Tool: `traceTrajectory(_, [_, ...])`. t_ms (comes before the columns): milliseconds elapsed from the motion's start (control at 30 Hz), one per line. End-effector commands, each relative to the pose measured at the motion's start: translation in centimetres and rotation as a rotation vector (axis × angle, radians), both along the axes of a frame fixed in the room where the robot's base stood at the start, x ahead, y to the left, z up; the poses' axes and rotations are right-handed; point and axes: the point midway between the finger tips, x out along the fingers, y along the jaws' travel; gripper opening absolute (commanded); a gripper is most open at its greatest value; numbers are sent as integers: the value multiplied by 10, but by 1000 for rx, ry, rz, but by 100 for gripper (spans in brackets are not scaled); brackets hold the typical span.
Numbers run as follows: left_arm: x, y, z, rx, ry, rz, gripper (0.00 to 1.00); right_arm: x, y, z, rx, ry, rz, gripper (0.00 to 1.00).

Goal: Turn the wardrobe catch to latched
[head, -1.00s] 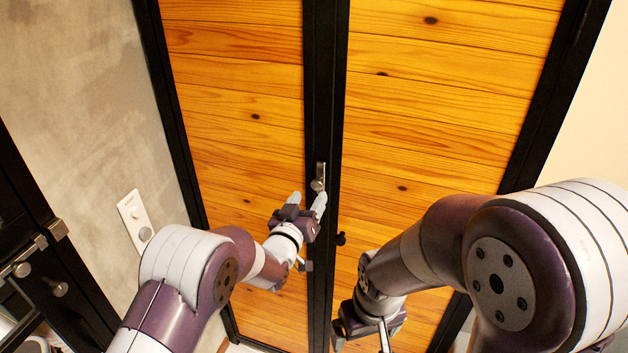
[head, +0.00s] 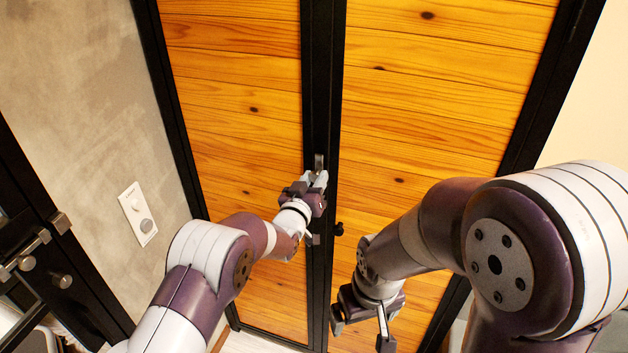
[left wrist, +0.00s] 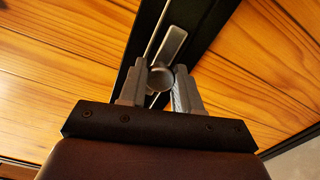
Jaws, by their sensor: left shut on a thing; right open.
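The wardrobe (head: 240,120) has two wood-panelled doors in black frames. Its metal catch (head: 319,161) sits on the black strip where the doors meet. In the left wrist view the catch (left wrist: 174,44) shows a round hub and a flat lever pointing up and slightly right. My left gripper (head: 317,181) is at the catch, its fingers shut on either side of the hub, as the left wrist view (left wrist: 160,82) also shows. In the head view the fingers hide the catch's lower part. My right gripper (head: 362,328) is open and empty, low in front of the right door.
A small black knob (head: 339,229) sits on the strip below the catch. A white wall plate with a round dial (head: 139,213) is on the grey wall at left. A black-framed unit with metal fittings (head: 40,245) stands at far left.

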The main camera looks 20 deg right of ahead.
Motion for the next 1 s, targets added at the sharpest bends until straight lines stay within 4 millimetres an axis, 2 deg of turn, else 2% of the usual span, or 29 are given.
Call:
traceTrajectory(267, [0, 0, -5, 68, -48, 0, 2, 0, 0, -22, 0, 0, 0, 95])
traceTrajectory(1000, [0, 1, -8, 615, -419, 0, 2, 0, 0, -139, 0, 0, 0, 95])
